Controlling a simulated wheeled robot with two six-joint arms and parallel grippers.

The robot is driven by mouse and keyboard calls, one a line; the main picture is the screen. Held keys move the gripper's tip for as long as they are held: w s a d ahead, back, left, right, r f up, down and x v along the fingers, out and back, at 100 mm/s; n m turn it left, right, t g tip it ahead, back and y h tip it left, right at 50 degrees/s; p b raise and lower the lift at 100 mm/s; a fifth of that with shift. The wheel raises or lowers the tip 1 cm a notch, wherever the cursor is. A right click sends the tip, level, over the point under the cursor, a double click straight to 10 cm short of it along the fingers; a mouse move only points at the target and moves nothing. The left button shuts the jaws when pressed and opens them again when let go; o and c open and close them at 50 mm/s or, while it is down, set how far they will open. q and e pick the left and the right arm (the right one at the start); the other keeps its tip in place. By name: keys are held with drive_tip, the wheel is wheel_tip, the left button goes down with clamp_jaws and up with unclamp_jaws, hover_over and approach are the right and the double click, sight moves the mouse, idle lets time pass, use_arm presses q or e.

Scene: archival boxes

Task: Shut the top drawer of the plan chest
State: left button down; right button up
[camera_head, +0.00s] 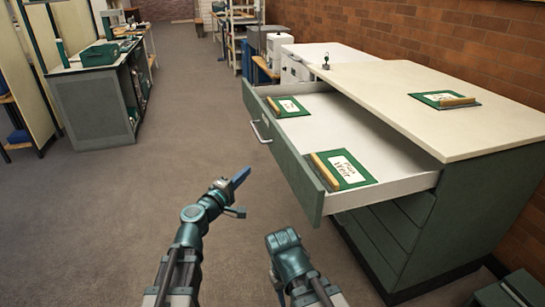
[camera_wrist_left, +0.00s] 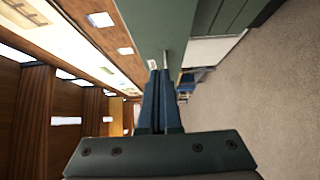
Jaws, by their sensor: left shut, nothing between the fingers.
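The plan chest (camera_head: 465,215) is green with a cream top and stands at the right in the head view. Its top drawer (camera_head: 400,186) is pulled far out to the left, showing a white inside. The green drawer front (camera_head: 288,160) carries a pale bar handle (camera_head: 258,132). My left gripper (camera_head: 240,178) is shut and empty, in front of and apart from the drawer front, to its left. Its blue fingers (camera_wrist_left: 158,88) lie together in the left wrist view, with a green panel (camera_wrist_left: 145,30) beyond them. My right arm bends at the bottom, and its gripper does not show.
Two green folders with white labels lie in the drawer, one near (camera_head: 345,170), one far (camera_head: 288,107). Another folder (camera_head: 445,100) and a small dark object (camera_head: 326,62) rest on the chest top. The floor (camera_head: 130,210) at left is clear up to a grey workbench (camera_head: 92,108).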

use_arm(q)
approach(279, 149)
drive_tip(key=w, duration=0.5)
drive_tip(key=shift+w+d+f, duration=0.1)
drive_tip(key=shift+d, duration=1.3)
